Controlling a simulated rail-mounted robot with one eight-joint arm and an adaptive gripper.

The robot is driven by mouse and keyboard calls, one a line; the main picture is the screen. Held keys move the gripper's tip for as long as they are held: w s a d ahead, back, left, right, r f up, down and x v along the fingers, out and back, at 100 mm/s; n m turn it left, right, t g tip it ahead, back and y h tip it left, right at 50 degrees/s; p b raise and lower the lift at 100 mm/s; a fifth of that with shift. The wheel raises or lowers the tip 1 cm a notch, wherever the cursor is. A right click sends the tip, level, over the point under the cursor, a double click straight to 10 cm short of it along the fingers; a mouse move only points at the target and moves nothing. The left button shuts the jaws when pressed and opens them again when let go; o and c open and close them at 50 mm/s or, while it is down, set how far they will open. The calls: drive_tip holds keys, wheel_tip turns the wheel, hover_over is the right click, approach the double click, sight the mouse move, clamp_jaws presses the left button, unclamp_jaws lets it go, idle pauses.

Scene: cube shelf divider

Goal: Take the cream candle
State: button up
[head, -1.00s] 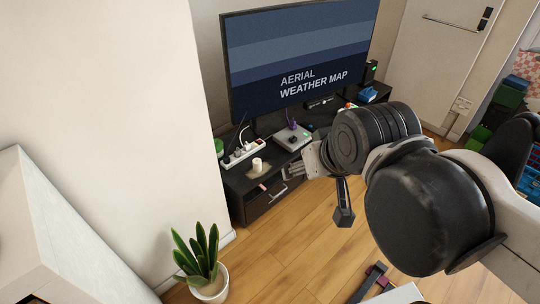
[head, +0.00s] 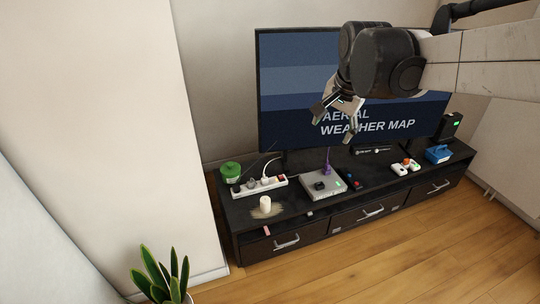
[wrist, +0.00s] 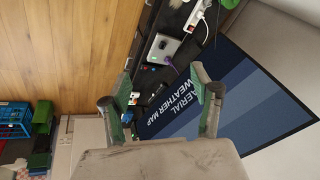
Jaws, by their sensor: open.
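The cream candle (head: 265,204) stands upright on a small tan patch (head: 266,212) near the left front of the black TV stand (head: 300,219) in the head view. My gripper (head: 333,124) is open and empty. It hangs in front of the television, up and to the right of the candle and well apart from it. In the wrist view my two green-padded fingers (wrist: 161,78) are spread wide with nothing between them. I cannot make out the candle for sure in the wrist view.
A white power strip (head: 261,187) and a green round container (head: 230,171) lie behind the candle. A grey box (head: 323,185) with a purple plug is to its right. The television (head: 290,105) stands behind. A potted plant (head: 164,277) is at the lower left.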

drive_tip(key=w+a+f+m+g+b, duration=0.1)
drive_tip(key=w+a+f+m+b, duration=0.3)
drive_tip(key=w+f, duration=0.55)
drive_tip(key=m+g+b, duration=0.3)
drive_tip(key=m+b, duration=0.4)
drive_tip(key=b, duration=0.3)
hover_over(264, 199)
drive_tip(key=shift+h, duration=0.3)
drive_tip(key=f, duration=3.7)
drive_tip(key=shift+s+d+f, duration=0.15)
drive_tip(key=shift+s+f, duration=0.05)
drive_tip(key=shift+f, duration=0.2)
drive_tip(key=shift+f+b, duration=0.35)
drive_tip(key=shift+f, duration=0.25)
wheel_tip(264, 199, down, 8)
drive_tip(key=shift+f+b, duration=0.1)
drive_tip(key=shift+b, duration=1.1)
drive_tip(key=shift+w+d+f+b, duration=0.1)
drive_tip(key=shift+f+b, duration=0.6)
drive_tip(key=shift+f, duration=0.6)
drive_tip(key=shift+d+f+b, duration=0.1)
drive_tip(key=shift+f+b, duration=0.55)
drive_tip(key=shift+f, duration=0.6)
drive_tip(key=shift+c, duration=0.2)
